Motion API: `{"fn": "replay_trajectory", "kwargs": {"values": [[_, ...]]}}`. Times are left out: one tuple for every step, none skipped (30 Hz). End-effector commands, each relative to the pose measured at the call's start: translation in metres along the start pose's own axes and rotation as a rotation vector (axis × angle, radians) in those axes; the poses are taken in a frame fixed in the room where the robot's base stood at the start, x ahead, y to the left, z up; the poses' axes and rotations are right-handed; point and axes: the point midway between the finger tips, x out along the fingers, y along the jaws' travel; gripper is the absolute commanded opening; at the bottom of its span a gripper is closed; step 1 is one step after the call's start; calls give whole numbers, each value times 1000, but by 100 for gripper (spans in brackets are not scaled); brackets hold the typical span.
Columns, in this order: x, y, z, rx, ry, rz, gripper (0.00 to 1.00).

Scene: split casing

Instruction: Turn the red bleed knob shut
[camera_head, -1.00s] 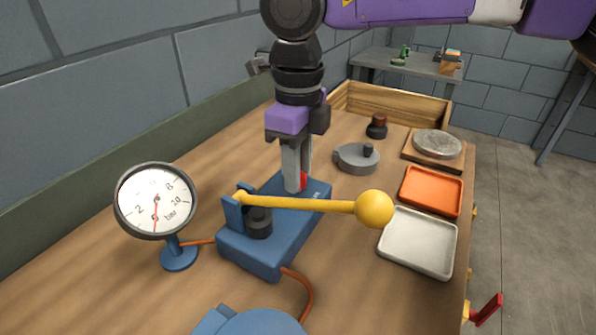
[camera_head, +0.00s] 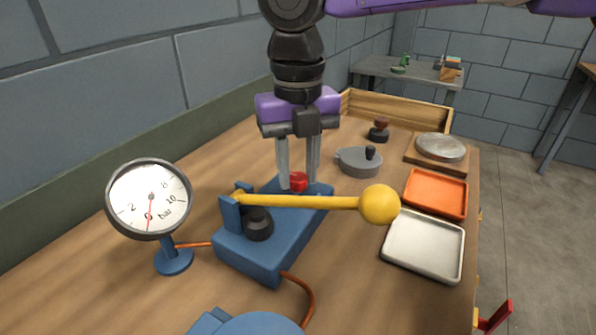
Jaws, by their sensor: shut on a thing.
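The red bleed knob (camera_head: 298,181) sits on the far part of the blue pump block (camera_head: 262,256). My gripper (camera_head: 298,182) points straight down over the block, with one finger on each side of the knob, and is shut on it. The knob's front face shows between the fingers. A yellow lever (camera_head: 310,202) with a ball end lies across the block, just in front of the fingers. The pressure gauge (camera_head: 149,199) stands at the left on a blue foot, its needle pointing down near 0.
An orange tray (camera_head: 436,212) and a white tray (camera_head: 424,246) lie at the right. A grey round part with a black knob (camera_head: 361,162) stands behind the block. A metal disc (camera_head: 440,148) lies on a wooden board. Orange hoses (camera_head: 305,305) run from the block.

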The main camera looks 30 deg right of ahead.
Motion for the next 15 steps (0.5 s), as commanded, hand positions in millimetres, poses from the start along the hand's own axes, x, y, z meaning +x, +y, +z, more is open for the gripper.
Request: {"fn": "replay_trajectory", "kwargs": {"values": [[0,0,0,16,-1,-1,0],[0,0,0,26,-1,-1,0],[0,0,0,36,-1,0,0],[0,0,0,42,-1,0,0],[0,0,0,48,-1,0,0],[0,0,0,54,-1,0,0],[0,0,0,59,-1,0,0],[0,0,0,62,-1,0,0],[0,0,0,65,-1,0,0],[0,0,0,67,-1,0,0],[0,0,0,68,-1,0,0],[0,0,0,69,-1,0,0],[0,0,0,69,-1,0,0],[0,0,0,69,-1,0,0],[0,0,0,69,-1,0,0]]}}
